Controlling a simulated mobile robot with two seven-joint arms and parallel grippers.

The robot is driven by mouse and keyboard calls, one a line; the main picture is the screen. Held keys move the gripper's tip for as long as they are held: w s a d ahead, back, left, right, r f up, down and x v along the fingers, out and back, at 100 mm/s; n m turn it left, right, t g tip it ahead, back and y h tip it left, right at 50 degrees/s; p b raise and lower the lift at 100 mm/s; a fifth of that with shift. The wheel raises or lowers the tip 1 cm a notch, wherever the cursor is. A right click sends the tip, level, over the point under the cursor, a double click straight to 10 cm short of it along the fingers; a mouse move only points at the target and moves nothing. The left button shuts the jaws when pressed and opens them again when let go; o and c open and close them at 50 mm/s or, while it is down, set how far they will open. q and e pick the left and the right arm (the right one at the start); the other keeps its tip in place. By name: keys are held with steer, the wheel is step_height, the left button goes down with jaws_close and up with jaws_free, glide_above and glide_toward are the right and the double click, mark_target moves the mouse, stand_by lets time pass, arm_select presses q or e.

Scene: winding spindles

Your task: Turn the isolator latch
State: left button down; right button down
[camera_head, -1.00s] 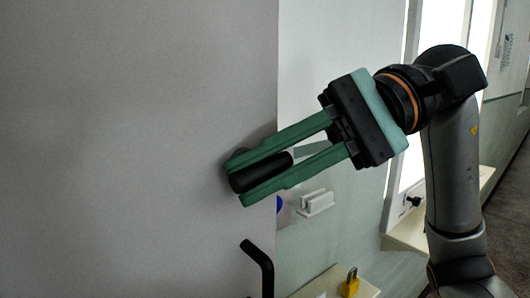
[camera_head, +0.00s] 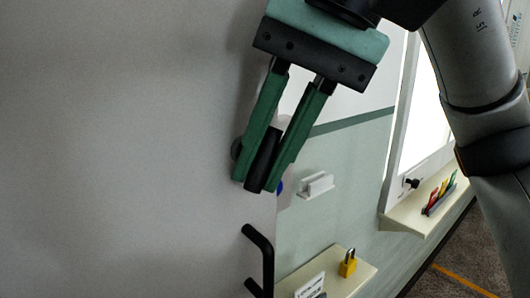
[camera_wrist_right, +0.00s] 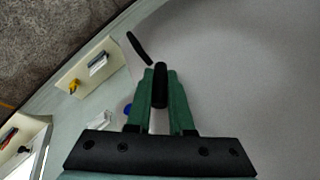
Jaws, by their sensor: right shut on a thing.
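The isolator latch is a black handle (camera_head: 262,160) on the right part of a large grey panel (camera_head: 120,150). It now points steeply downward in the head view. My right gripper (camera_head: 257,186) has its two green fingers on either side of the handle and is shut on it. In the right wrist view the black handle (camera_wrist_right: 160,85) shows between the green fingertips. The latch's round base is mostly hidden behind a finger. My left gripper is in neither view.
A bent black bar handle (camera_head: 262,250) sits on the panel below the latch. To the right are a white bracket (camera_head: 316,185) on the wall, a shelf with a yellow padlock (camera_head: 348,263), and a ledge with coloured items (camera_head: 440,192).

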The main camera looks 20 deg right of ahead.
steer(key=t+h, duration=0.1)
steer(key=h, duration=0.3)
steer(key=shift+a+n+t+h, duration=0.1)
steer(key=shift+n+t+h, duration=0.2)
steer(key=shift+n+t, duration=0.1)
stand_by(0.5)
steer(key=c, duration=1.1)
jaws_free()
steer(key=shift+v, duration=3.8)
steer(key=shift+a, duration=0.15)
steer(key=shift+f, duration=0.1)
